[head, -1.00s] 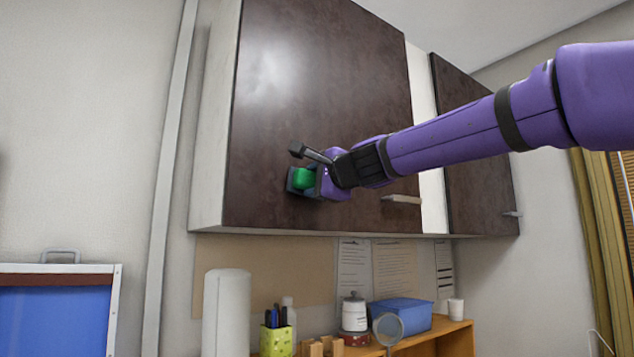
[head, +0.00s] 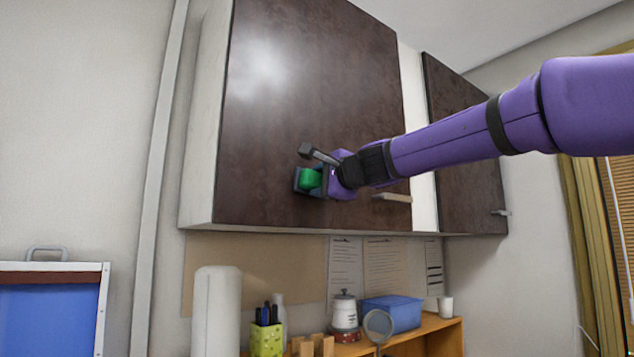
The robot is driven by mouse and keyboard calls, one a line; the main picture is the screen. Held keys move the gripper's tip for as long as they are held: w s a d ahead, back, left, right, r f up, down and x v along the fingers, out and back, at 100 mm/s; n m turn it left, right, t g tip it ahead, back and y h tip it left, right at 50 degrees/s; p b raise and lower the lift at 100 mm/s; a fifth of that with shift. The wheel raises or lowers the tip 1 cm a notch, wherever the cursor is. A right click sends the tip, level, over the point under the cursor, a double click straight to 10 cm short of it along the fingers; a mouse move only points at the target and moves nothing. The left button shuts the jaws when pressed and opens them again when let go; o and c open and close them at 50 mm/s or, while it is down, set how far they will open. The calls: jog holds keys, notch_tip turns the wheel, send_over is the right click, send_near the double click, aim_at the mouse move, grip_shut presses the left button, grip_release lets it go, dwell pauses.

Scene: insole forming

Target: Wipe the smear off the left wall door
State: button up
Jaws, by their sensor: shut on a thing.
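The left wall door (head: 310,95) is a dark brown panel on the wall cabinet, closed, with a bar handle (head: 392,197) at its lower right. A pale whitish patch shows at its upper left; I cannot tell whether it is a smear or a reflection of light. My gripper (head: 309,180) is at the lower middle of the door, shut on a green block-like wiping thing (head: 311,178). The green thing is at or very near the door surface; I cannot tell if it touches. My gripper and wrist hide the part of the door behind them.
A second dark door (head: 462,150) is to the right. Below the cabinet stand a white roll (head: 217,310), a green pen holder (head: 266,338), a jar (head: 345,315), a blue box (head: 392,312) and a white cup (head: 445,305). A blue-panelled frame (head: 50,315) is at left.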

aim_at(306, 179)
jog(key=shift+s+a, duration=0.55)
jog(key=shift+a, duration=0.35)
jog(key=shift+s+a, duration=0.5)
jog(key=shift+a, duration=0.4)
jog(key=shift+s, duration=0.1)
jog(key=shift+s+f, duration=0.1)
jog(key=shift+s, duration=0.05)
jog(key=shift+d+v, duration=0.2)
jog(key=shift+v, duration=2.5)
jog(key=shift+v, duration=1.4)
